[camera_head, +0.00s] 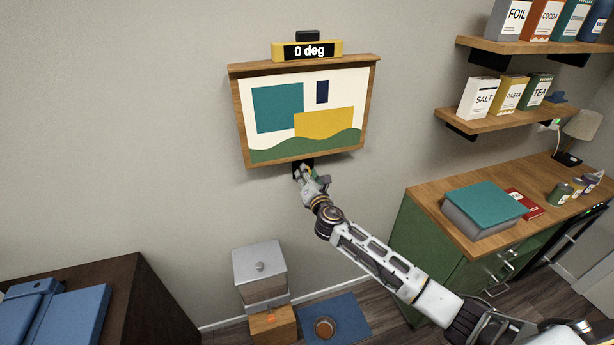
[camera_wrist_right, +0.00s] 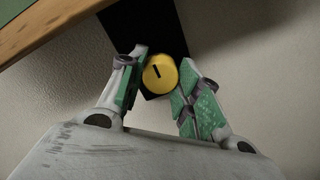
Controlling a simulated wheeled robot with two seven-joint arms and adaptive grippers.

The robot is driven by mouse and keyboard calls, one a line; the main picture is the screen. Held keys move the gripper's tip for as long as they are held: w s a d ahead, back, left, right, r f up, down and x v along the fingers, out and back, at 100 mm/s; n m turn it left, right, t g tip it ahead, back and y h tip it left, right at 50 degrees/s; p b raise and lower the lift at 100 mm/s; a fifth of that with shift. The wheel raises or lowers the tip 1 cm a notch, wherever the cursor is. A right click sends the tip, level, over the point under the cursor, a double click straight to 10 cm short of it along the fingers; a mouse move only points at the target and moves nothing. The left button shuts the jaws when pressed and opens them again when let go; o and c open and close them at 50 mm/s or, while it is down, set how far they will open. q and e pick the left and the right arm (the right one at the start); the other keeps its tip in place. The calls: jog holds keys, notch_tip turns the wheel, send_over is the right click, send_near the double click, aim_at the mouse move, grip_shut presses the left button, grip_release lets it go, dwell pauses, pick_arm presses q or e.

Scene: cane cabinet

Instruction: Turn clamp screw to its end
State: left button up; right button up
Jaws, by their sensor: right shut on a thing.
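The clamp screw shows in the right wrist view as a round yellow knob (camera_wrist_right: 160,74) with a dark slot mark, on a black plate (camera_wrist_right: 122,30) under the picture's wooden frame. My right gripper (camera_head: 303,172) is at the lower edge of the framed picture (camera_head: 278,104) in the head view. In the right wrist view my right gripper (camera_wrist_right: 157,85) has its green-padded fingers on both sides of the knob, shut on it. The knob is hidden by the gripper in the head view. A yellow level (camera_head: 307,50) on top of the frame reads "0 deg". My left gripper is out of view.
A green cabinet (camera_head: 420,248) with a wooden top stands at the right, with shelves (camera_head: 500,118) of boxes above. A dark cabinet (camera_head: 140,300) is at the lower left.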

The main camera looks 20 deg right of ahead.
jog(key=shift+m, duration=0.6)
jog(key=m, duration=1)
jog(key=m+y, duration=0.1)
jog(key=m, duration=0.9)
jog(key=shift+d+g, duration=0.1)
jog(key=shift+g, duration=0.2)
jog(key=o, duration=1)
jog(key=shift+s, duration=0.1)
